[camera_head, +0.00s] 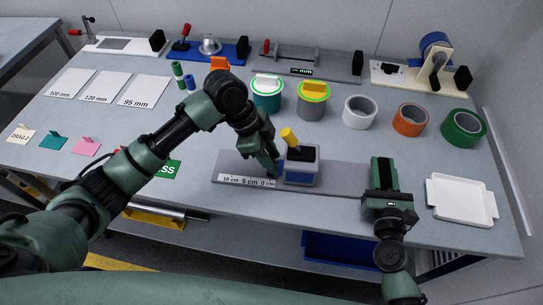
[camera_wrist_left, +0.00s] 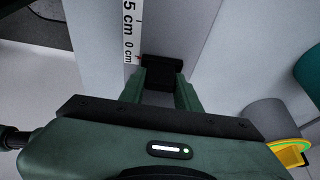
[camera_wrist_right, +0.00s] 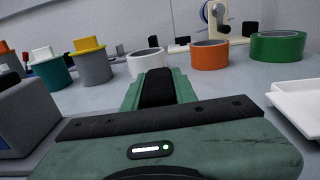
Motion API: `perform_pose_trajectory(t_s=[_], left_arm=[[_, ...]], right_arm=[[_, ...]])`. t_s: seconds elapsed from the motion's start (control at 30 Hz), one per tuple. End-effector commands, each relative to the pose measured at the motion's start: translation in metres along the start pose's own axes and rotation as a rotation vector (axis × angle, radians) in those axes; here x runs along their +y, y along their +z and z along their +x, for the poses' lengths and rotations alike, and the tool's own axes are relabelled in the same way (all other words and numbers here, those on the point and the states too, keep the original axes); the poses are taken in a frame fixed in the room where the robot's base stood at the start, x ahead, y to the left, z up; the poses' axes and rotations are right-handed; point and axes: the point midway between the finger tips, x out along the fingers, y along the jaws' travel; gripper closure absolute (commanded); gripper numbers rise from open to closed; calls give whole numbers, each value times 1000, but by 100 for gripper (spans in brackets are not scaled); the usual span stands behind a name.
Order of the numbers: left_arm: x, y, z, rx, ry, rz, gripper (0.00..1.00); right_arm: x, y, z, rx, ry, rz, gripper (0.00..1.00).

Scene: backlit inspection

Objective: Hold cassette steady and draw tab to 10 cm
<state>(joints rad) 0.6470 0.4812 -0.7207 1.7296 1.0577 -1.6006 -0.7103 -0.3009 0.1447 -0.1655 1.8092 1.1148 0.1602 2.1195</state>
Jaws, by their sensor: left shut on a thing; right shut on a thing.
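The cassette (camera_head: 302,172) is a blue-grey box with a dark top and a yellow peg, on a long grey plate (camera_head: 232,163). In the right wrist view its side (camera_wrist_right: 22,115) shows at the left. A white scale (camera_head: 247,181) marked 10, 5 and 0 cm lies along the plate's front left. My left gripper (camera_head: 273,168) is left of the cassette, shut on a black tab (camera_wrist_left: 162,72) close to the 0 cm mark. My right gripper (camera_head: 380,172) is at the plate's right end, shut on a black block (camera_wrist_right: 157,88). What the block joins is hidden.
Tape rolls, including white (camera_head: 360,112), orange (camera_head: 410,119) and green (camera_head: 463,127), stand behind. A white tray (camera_head: 461,199) lies right of my right gripper. Label cards (camera_head: 145,91) lie back left, and fixtures line the back edge.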

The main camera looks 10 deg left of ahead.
Motion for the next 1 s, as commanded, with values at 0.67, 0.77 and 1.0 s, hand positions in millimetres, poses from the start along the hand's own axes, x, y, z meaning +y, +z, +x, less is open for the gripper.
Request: perform_pose_trajectory(t_s=[0.67, 0.77, 1.0], left_arm=[[-1, 92, -38, 0, -3, -1, 100], [-1, 92, -38, -1, -3, -1, 100], [-1, 92, -38, -1, -2, -1, 45]], right_arm=[[-1, -5, -1, 9, 0, -1, 100], [-1, -5, -1, 9, 0, -1, 100], [-1, -5, -1, 9, 0, -1, 100]])
